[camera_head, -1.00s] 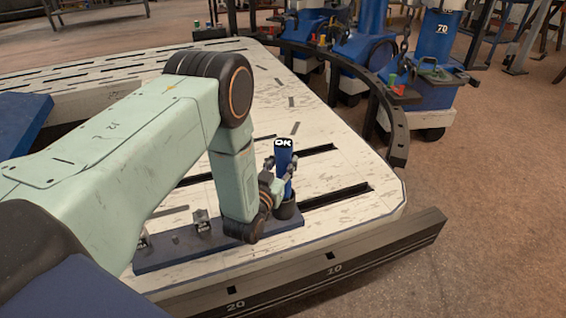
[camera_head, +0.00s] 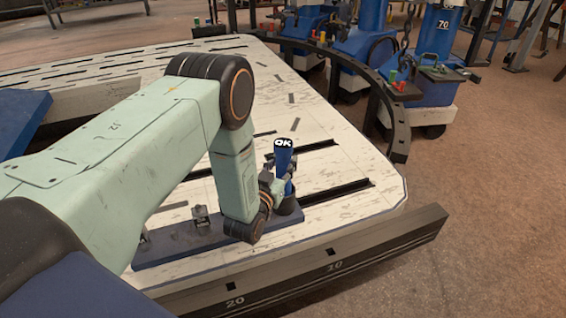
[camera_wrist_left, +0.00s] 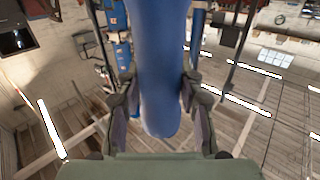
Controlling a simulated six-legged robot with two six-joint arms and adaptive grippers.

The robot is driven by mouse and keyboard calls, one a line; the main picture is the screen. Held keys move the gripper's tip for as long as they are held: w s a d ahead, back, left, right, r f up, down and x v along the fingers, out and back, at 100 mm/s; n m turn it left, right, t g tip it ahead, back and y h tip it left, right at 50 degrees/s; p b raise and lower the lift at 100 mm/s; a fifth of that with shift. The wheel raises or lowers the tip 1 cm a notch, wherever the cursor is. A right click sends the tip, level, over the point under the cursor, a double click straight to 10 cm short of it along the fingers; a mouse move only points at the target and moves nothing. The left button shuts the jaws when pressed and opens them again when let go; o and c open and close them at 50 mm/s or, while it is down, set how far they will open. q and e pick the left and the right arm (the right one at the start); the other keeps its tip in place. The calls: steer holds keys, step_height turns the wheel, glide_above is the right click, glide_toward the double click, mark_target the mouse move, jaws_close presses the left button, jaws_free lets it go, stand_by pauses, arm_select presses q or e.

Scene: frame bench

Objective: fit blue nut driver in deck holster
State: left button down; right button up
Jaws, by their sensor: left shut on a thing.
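The blue nut driver (camera_head: 284,160) has a blue handle with a white "OK" label at its top. It stands nearly upright, its lower end at the dark round holster (camera_head: 288,206) on the blue strip on the deck; whether it is seated fully cannot be told. My left gripper (camera_head: 278,180) is shut on the handle, just above the holster. In the left wrist view the blue handle (camera_wrist_left: 162,85) fills the middle between the two fingers of my left gripper (camera_wrist_left: 158,112). The holster is hidden there. My right gripper is not in view.
The blue strip (camera_head: 170,248) also bears small metal clamps (camera_head: 202,220). The pale slotted deck (camera_head: 345,200) is clear to the right of the holster. A dark numbered rail (camera_head: 390,245) runs along the front edge. Blue wheeled units (camera_head: 435,95) stand behind a curved dark rail.

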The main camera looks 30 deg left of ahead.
arm_select(q)
steer(key=shift+f+b, duration=0.65)
steer(key=shift+f, duration=0.1)
steer(key=c, duration=0.9)
jaws_free()
steer(key=shift+o, duration=0.6)
steer(key=shift+f, duration=0.1)
steer(key=shift+s+f, duration=0.1)
steer(key=s+d, duration=0.1)
steer(key=s, duration=1)
steer(key=shift+s, duration=0.4)
